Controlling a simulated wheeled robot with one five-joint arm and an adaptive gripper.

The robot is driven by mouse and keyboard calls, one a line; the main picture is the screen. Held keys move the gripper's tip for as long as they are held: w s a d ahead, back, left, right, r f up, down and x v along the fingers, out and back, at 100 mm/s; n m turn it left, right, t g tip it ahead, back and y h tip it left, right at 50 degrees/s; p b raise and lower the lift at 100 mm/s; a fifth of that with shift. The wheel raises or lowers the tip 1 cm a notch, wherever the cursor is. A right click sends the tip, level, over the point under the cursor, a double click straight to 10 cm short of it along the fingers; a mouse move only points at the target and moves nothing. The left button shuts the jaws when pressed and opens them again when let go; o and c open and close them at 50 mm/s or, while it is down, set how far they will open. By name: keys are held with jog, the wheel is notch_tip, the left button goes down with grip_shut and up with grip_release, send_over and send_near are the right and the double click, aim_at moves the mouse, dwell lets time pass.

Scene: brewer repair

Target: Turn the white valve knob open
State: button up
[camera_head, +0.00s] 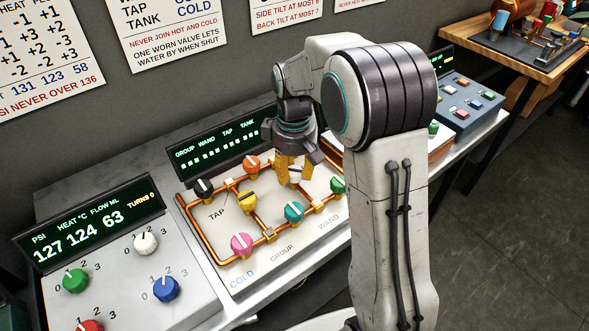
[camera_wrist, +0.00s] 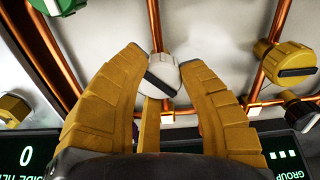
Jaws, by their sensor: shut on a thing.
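The white valve knob (camera_wrist: 163,75) sits on a copper pipe of the valve board and has a dark bar across its face, slanted in the wrist view. My gripper (camera_wrist: 158,85) has its yellow fingers on both sides of the knob and is shut on it. In the head view my gripper (camera_head: 291,172) points down at the upper right part of the valve board (camera_head: 237,278). There the fingers hide most of the white knob.
A yellow knob (camera_head: 247,201), teal knob (camera_head: 294,211), orange knob (camera_head: 251,164) and green knob (camera_head: 338,185) stand close around. A pink knob (camera_head: 241,244) is nearer. Another white knob (camera_head: 145,243) is on the left control panel. Lit displays stand behind.

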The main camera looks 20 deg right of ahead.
aim_at(294, 170)
jog(key=m, duration=0.4)
jog(key=shift+m, duration=0.3)
jog(key=shift+w+m, duration=0.1)
jog(key=shift+m, duration=1.8)
jog(key=o, duration=1.2)
notch_tip(294, 170, up, 12)
